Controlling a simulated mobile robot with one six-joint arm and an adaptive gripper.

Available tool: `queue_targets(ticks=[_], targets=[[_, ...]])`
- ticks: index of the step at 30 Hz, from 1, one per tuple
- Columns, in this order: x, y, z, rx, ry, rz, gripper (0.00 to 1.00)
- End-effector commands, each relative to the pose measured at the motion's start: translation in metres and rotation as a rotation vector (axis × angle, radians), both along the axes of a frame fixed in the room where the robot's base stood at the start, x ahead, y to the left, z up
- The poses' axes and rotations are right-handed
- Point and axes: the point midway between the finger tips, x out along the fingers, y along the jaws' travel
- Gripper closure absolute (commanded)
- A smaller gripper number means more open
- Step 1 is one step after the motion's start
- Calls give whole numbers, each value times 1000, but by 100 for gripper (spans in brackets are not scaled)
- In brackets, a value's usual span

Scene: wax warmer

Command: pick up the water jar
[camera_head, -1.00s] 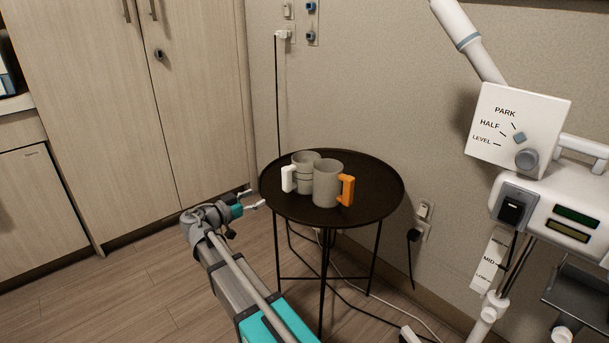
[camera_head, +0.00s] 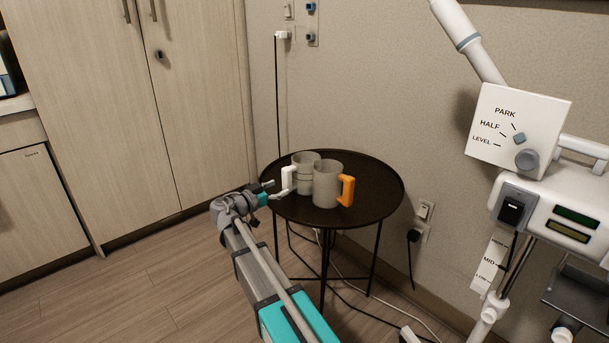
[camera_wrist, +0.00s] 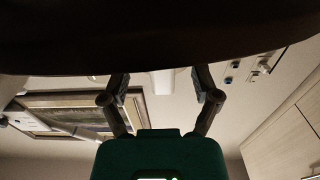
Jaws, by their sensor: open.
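Two grey cups stand upright close together on a round dark table (camera_head: 370,195). The rear-left one (camera_head: 305,160) has a white handle (camera_head: 288,178) facing left. The front-right one (camera_head: 326,186) has an orange handle (camera_head: 346,191) facing right and partly hides the other. I cannot tell which is the water jar. My gripper (camera_head: 278,190) is open and empty at the table's left edge, just left of the white handle. In the wrist view my gripper's fingers (camera_wrist: 160,82) are spread, with a pale shape between them that I cannot make out clearly.
A dark surface, probably the table, fills the top of the wrist view. A white device (camera_head: 550,205) with a lever panel (camera_head: 517,128) stands at the right. Wooden cabinets (camera_head: 180,110) are at the left. The table's right half is clear.

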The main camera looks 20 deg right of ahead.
Motion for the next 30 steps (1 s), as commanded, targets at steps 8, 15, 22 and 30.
queue_targets(ticks=[8,15,22,30], targets=[[1,-2,0,0,0,-1,20],[10,-22,0,0,0,-2,20],[18,-44,0,0,0,-1,20],[19,-48,0,0,0,0,20]])
